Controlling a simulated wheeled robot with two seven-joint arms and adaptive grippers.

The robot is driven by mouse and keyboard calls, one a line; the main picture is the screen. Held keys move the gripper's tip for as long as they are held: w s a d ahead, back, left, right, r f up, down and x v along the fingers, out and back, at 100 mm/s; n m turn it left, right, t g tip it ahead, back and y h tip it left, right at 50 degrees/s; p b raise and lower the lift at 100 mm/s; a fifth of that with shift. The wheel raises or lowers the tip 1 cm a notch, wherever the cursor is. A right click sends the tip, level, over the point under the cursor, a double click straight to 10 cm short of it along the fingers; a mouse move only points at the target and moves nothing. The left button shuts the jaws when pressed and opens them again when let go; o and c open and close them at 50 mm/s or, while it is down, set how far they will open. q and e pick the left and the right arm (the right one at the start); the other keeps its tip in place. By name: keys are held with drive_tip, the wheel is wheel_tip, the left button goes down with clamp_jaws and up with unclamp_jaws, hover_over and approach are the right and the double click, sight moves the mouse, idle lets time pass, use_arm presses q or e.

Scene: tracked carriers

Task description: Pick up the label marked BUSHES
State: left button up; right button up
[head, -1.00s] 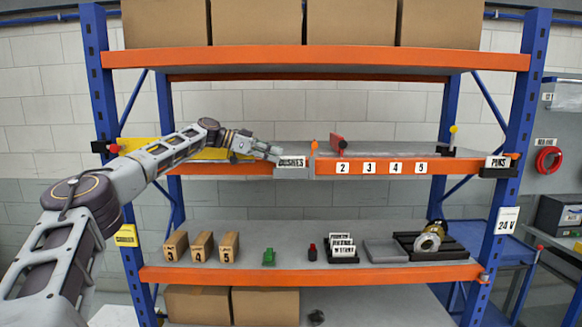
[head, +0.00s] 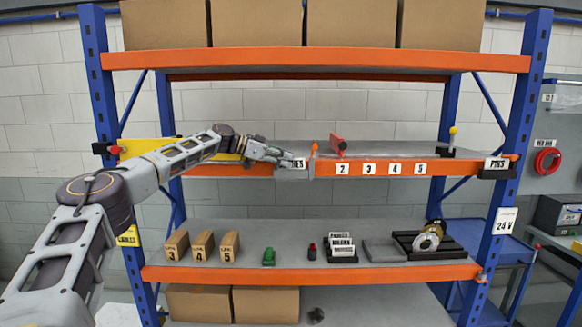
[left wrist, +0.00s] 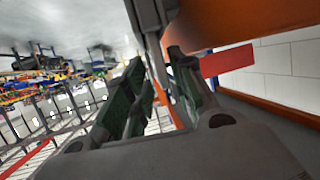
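The label marked BUSHES (head: 299,163) is at the front edge of the middle shelf, left of centre, in a grey holder. Only the end of its lettering shows in the head view; my left gripper (head: 284,160) covers the rest. In the left wrist view my left gripper (left wrist: 155,88) has its two dark green finger pads apart, with a gap between them. A dark grey part, probably the holder, reaches down near that gap. I cannot tell whether the fingers touch the label. My right gripper is not in view.
The orange shelf beam carries number labels 2 to 5 (head: 380,168) and a PINS label (head: 496,163) further right. The lower shelf holds numbered boxes (head: 203,246) and label blocks (head: 341,246).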

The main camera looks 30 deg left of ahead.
use_arm(q)
drive_tip(key=shift+w+d+f, duration=0.2)
drive_tip(key=shift+w+d, duration=0.15)
drive_tip(key=shift+c, duration=0.3)
clamp_jaws()
